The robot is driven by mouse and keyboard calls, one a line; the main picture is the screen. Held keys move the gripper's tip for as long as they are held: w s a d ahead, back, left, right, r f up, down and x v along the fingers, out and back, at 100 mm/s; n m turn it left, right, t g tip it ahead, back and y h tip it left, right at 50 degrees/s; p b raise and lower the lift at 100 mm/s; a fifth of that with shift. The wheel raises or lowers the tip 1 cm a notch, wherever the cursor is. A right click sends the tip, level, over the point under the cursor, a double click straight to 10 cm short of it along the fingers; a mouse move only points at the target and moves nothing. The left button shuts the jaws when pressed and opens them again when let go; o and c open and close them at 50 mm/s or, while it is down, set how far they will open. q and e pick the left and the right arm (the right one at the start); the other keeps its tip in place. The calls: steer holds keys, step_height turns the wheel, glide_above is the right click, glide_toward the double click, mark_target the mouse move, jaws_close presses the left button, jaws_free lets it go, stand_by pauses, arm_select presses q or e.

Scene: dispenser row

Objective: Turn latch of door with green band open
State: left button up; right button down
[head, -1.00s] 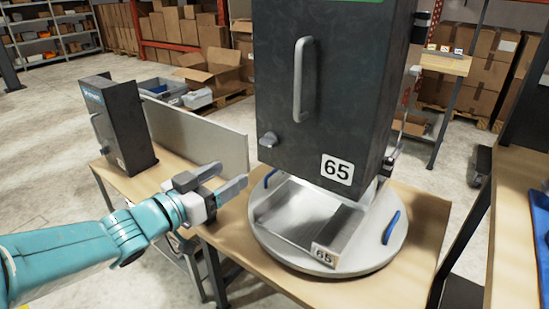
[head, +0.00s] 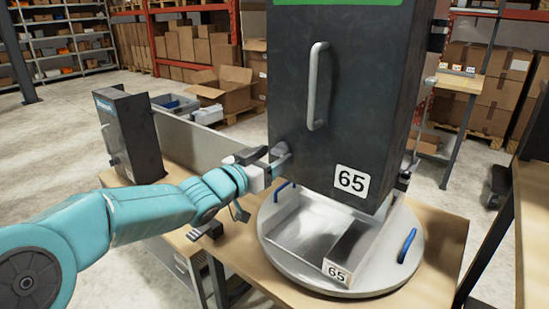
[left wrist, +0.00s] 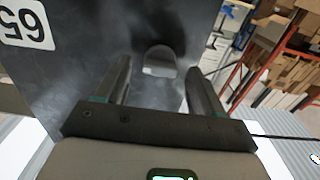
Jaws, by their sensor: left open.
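The dark grey dispenser door (head: 350,90) carries a green band (head: 338,2) at its top edge, a vertical pale handle (head: 318,85) and a "65" label (head: 351,181). Its small grey latch (head: 281,149) sits low on the door's left side, partly hidden by my gripper. My left gripper (head: 268,160) is open at the latch. In the left wrist view the latch (left wrist: 160,60) shows between the two spread fingers (left wrist: 158,80), near their tips. I cannot tell whether either finger touches it. My right gripper is not in view.
Below the door stands a round grey turntable (head: 290,262) with a metal tray and blue handles. A smaller dark dispenser (head: 130,130) and a grey partition panel (head: 185,140) stand to the left on the wooden table (head: 440,235). Boxes and shelves are behind.

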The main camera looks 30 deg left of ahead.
arm_select(q)
steer(key=shift+w, duration=0.7)
steer(key=c, duration=1.1)
steer(key=shift+o, duration=0.2)
steer(key=shift+d, duration=0.1)
